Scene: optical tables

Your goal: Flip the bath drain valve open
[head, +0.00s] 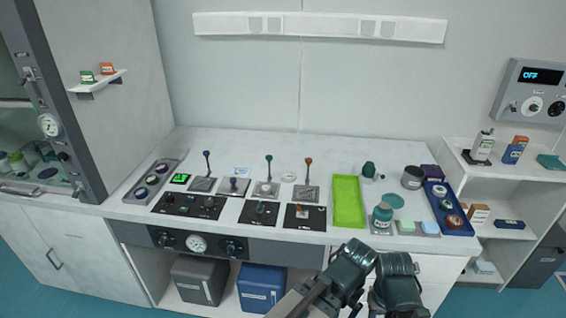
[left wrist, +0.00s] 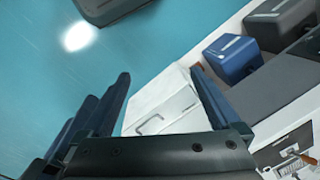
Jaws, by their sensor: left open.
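The bench (head: 300,145) carries several levers and valve-like controls. I cannot read their labels, so I cannot tell which is the bath drain valve. Upright levers stand in a row, with a blue knob (head: 206,154), a teal knob (head: 268,158) and an orange knob (head: 308,161). In front lie black panels; the right one has an orange-brown handle (head: 302,209). My left gripper (left wrist: 160,80) is open and empty in the left wrist view, with floor and a cabinet front beyond its fingers. It is away from the bench controls.
A green tray (head: 348,203) lies right of the panels, with bottles and a blue tray (head: 448,208) beyond. Under the bench are a grey bin (head: 200,281) and a blue bin (head: 262,290). My arm links fill the lower middle of the head view, before the bench edge.

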